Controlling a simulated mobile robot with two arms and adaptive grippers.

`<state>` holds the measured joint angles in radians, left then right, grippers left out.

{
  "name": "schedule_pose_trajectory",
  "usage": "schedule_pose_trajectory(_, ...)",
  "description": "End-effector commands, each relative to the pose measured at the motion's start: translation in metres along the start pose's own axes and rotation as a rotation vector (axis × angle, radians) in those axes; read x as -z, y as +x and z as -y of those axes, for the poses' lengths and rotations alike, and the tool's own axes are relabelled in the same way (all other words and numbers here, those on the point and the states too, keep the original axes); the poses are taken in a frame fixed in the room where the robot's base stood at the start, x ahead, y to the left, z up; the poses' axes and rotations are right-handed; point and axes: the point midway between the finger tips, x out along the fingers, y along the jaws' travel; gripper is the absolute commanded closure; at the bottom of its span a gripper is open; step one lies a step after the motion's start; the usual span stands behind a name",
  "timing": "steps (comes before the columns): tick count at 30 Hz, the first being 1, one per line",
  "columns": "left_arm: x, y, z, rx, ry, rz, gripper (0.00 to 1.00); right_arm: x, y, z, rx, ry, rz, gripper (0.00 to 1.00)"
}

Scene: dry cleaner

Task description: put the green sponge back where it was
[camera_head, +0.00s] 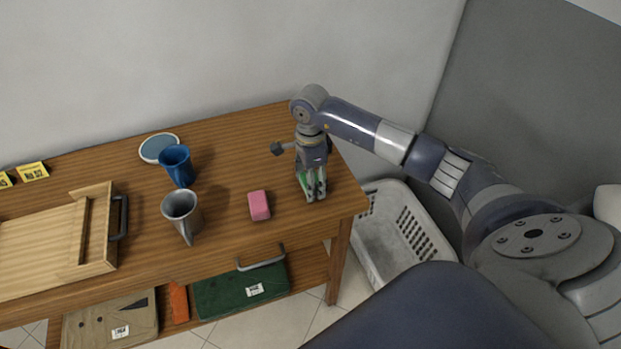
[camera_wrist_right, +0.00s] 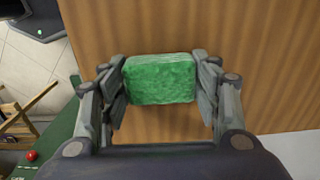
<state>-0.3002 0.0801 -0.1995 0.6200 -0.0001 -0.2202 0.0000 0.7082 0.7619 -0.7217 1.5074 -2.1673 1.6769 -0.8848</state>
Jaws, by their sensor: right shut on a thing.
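My right gripper (camera_head: 313,190) points down over the right end of the wooden table (camera_head: 235,135). It is shut on the green sponge (camera_wrist_right: 160,79), which sits between the two fingers in the right wrist view. In the head view the fingers hide most of the sponge, and only green slivers show. I cannot tell whether the sponge touches the table top. A pink sponge (camera_head: 259,205) lies on the table just left of the gripper. My left gripper is not in view.
A wooden tray (camera_head: 97,230) with a dark handle is further left. A pale basket (camera_head: 395,235) stands on the floor at right.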

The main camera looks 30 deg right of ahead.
Motion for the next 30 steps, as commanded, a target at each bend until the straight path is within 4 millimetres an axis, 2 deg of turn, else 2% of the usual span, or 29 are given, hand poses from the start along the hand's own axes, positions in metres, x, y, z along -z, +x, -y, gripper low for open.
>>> schedule_pose_trajectory(5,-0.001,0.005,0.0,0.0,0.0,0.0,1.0,0.0,0.005,0.0,0.0,0.0,0.0,0.65)
schedule_pose_trajectory(6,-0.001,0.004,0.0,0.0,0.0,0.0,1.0,0.0,0.003,0.0,0.0,0.0,0.0,0.36)
schedule_pose_trajectory(8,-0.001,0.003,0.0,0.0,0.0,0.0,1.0,0.0,0.003,0.0,0.0,0.0,0.0,0.22)
schedule_pose_trajectory(22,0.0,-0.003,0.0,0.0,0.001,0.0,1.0,0.0,-0.003,0.0,0.0,0.0,0.001,0.22)
schedule_pose_trajectory(23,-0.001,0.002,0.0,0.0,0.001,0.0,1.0,0.0,-0.005,0.001,0.003,0.0,0.001,0.22)
schedule_pose_trajectory(26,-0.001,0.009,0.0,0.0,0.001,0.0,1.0,0.0,-0.021,0.002,0.007,0.0,0.001,0.22)
schedule_pose_trajectory(30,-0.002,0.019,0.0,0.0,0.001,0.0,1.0,0.0,-0.053,0.002,0.009,-0.001,0.001,0.22)
